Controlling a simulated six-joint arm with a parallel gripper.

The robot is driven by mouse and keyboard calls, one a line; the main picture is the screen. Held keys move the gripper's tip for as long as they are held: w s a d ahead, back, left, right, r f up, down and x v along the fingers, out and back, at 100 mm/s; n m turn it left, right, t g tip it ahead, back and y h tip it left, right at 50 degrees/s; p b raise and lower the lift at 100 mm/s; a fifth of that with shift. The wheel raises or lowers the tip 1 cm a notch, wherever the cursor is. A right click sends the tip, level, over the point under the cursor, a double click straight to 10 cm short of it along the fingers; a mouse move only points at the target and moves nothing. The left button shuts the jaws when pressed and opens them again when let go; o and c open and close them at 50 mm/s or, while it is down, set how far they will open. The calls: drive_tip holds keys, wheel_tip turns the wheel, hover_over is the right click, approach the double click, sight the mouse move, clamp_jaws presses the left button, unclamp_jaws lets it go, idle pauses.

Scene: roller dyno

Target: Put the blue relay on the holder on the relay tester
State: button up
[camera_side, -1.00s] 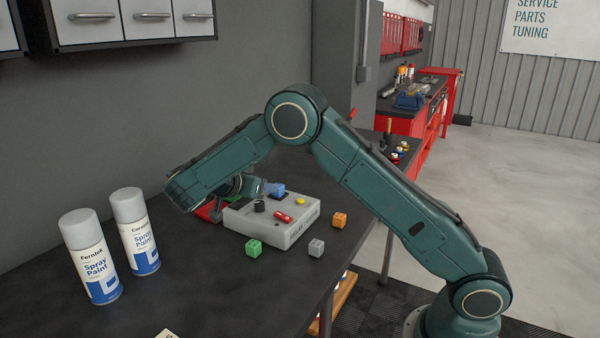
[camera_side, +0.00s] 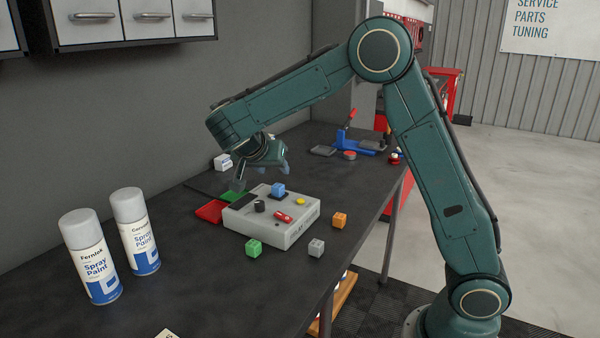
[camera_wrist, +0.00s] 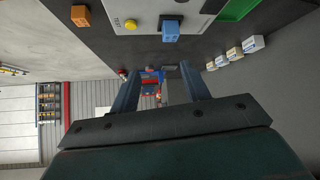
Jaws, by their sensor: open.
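The blue relay (camera_side: 278,189) sits upright on the dark holder (camera_side: 274,197) at the back of the grey relay tester (camera_side: 293,232). In the wrist view the blue relay (camera_wrist: 171,31) also stands on the tester (camera_wrist: 150,12), and most of the holder is hidden beneath it. My gripper (camera_side: 262,180) is open and empty, above and behind the tester, apart from the relay. In the wrist view its two fingers (camera_wrist: 160,82) are spread with nothing gripped between them.
A green relay (camera_side: 254,248), a grey one (camera_side: 316,247) and an orange one (camera_side: 340,220) lie around the tester. Two spray cans (camera_side: 89,257) stand at the left.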

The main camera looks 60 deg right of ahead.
drive_tip(key=s+a+r+n+t+y, duration=0.1)
drive_tip(key=s+a+r+n+y, duration=0.2)
drive_tip(key=s, duration=0.4)
drive_tip(key=s+a+r+n+t+y, duration=0.2)
drive_tip(key=s+r+n+y, duration=0.15)
drive_tip(key=s, duration=0.35)
drive_tip(key=s+a+f+n+y, duration=0.1)
drive_tip(key=s+a+n, duration=0.2)
drive_tip(key=s, duration=0.4)
drive_tip(key=s+a+f+n+y, duration=0.1)
drive_tip(key=s+a+n, duration=0.2)
drive_tip(key=s+n, duration=0.2)
drive_tip(key=shift+s+a+f+t+y, duration=0.3)
drive_tip(key=shift+s+t+y, duration=0.1)
drive_tip(key=shift+s, duration=0.55)
